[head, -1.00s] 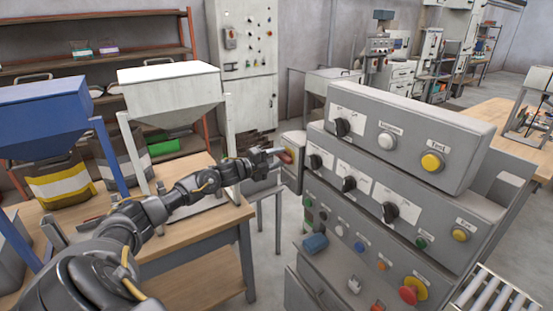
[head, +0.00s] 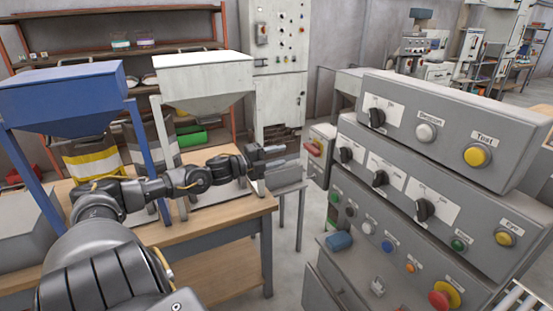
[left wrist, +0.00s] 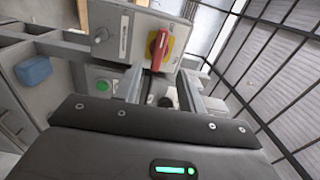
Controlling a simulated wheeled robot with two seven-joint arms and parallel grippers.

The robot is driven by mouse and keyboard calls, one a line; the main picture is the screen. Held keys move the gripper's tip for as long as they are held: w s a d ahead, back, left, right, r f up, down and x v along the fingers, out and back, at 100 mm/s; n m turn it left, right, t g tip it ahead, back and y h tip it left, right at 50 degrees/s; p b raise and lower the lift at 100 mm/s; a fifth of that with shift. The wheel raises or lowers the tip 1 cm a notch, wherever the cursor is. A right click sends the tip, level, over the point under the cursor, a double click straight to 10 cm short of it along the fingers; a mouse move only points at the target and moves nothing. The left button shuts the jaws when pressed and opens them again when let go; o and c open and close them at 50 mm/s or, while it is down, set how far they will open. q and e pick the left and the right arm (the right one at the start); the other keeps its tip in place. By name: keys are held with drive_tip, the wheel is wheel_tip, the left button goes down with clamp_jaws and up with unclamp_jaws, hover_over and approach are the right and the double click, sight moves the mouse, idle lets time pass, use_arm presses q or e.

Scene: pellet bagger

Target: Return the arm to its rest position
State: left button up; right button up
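My left gripper (head: 284,155) is stretched forward over the front right of the wooden bench in the head view. Its two fingers are apart with nothing between them, as the left wrist view (left wrist: 162,88) also shows. Just beyond the fingertips is a red rotary handle (head: 313,149) on the side box of the grey control console; the fingers stand clear of it. In the left wrist view the red handle (left wrist: 158,48) sits upright on a yellow plate. My right gripper is not in view.
The grey console (head: 440,125) with knobs and buttons stands close on the right. A blue block (head: 339,242) lies on the console's lower ledge.

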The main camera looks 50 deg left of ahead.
use_arm(q)
drive_tip(key=shift+s, duration=0.15)
idle(0.5)
